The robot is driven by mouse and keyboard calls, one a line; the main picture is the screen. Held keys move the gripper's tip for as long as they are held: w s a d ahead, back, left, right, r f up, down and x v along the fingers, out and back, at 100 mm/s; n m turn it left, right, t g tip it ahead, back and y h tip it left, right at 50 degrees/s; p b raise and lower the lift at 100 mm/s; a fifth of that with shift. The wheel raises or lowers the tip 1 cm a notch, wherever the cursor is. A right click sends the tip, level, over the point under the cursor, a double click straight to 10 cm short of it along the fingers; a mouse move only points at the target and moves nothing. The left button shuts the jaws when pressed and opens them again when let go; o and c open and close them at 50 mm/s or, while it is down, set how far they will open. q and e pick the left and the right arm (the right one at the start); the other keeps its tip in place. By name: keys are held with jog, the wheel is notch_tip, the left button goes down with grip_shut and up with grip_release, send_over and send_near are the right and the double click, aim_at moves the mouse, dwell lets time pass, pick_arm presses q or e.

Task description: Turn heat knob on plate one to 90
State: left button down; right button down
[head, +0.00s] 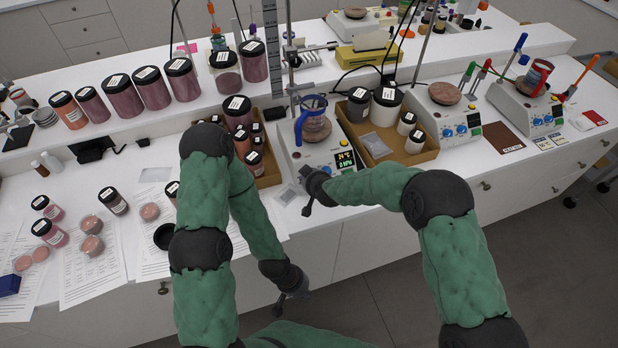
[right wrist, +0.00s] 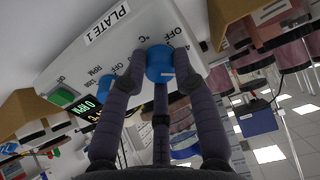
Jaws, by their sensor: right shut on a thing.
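The plate one unit (head: 300,160) stands near the table's front edge, with a blue-handled beaker (head: 312,124) on top. Its display (head: 346,161) has a yellow line that seems to read 24 and a green line that seems to read 0 RPM. In the right wrist view, the blue heat knob (right wrist: 159,58) sits by the °C and OFF marks, near the "PLATE 1" label. My right gripper (right wrist: 160,72) is shut on this knob, one finger on each side. My left gripper (head: 291,297) hangs low in front of the table; its finger opening is unclear.
A second blue knob (right wrist: 104,86), marked RPM, and a green switch (right wrist: 62,98) are on the same panel. A cardboard tray with jars (head: 412,156) stands right of the plate. Pigment jars (head: 123,99) fill the shelf at left.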

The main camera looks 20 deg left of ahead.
jog(key=m, duration=0.4)
jog(key=shift+s+f+m, duration=0.1)
jog(key=shift+m, duration=0.3)
jog(key=m+b, duration=0.1)
jog(key=m, duration=0.3)
jog(key=shift+m, duration=0.3)
jog(key=m, duration=0.4)
jog(key=shift+m+h, duration=0.3)
jog(key=m+b, duration=0.1)
jog(key=m, duration=0.3)
jog(key=shift+a, duration=0.1)
jog(key=m+b, duration=0.1)
jog(key=m, duration=0.8)
jog(key=shift+m+g+b, duration=0.3)
jog(key=shift+b, duration=0.05)
jog(key=m+b, duration=0.1)
jog(key=m, duration=0.3)
jog(key=shift+m+b, duration=0.45)
jog(key=shift+m, duration=1.65)
